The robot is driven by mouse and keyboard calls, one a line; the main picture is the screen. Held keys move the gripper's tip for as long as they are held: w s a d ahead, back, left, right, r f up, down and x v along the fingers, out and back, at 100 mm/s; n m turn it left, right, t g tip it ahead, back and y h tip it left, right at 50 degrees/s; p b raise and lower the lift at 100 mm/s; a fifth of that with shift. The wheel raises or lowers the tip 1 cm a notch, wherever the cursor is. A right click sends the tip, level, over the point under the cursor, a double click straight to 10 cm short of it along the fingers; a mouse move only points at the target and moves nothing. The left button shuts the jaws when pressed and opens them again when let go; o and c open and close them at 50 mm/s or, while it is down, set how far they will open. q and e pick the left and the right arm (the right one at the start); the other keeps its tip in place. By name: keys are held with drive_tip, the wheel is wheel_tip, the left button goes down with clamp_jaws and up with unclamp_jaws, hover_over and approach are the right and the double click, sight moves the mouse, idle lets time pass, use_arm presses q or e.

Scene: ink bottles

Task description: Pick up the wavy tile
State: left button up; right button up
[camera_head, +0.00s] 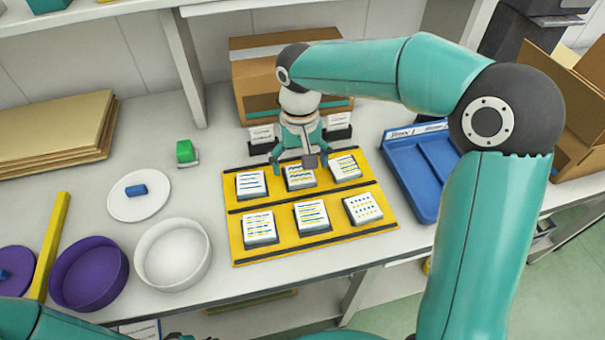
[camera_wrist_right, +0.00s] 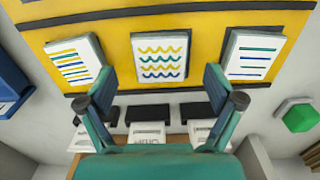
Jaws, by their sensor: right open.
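The wavy tile (camera_wrist_right: 160,54) is white with yellow and blue wavy lines. It lies on the yellow board (camera_head: 282,205), in the middle of the back row, and is partly covered by my gripper in the head view (camera_head: 298,181). My right gripper (camera_head: 301,160) is open above the back edge of the board. In the right wrist view its two fingers (camera_wrist_right: 160,88) stand apart, with the wavy tile between and just beyond the tips, not held. My left gripper is out of view; only a piece of my left arm shows at the bottom left.
Striped tiles (camera_wrist_right: 73,61) (camera_wrist_right: 255,54) flank the wavy tile closely; more tiles, one dotted (camera_head: 362,207), fill the front row. Black card holders (camera_head: 263,137) and a cardboard box (camera_head: 246,78) stand behind. A blue tray (camera_head: 402,170) is right; white (camera_head: 172,255) and purple (camera_head: 90,275) bowls are left.

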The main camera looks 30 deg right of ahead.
sight(300, 176)
wheel_tip(300, 176, down, 2)
drive_tip(key=shift+f, duration=0.15)
drive_tip(key=c, duration=1.3)
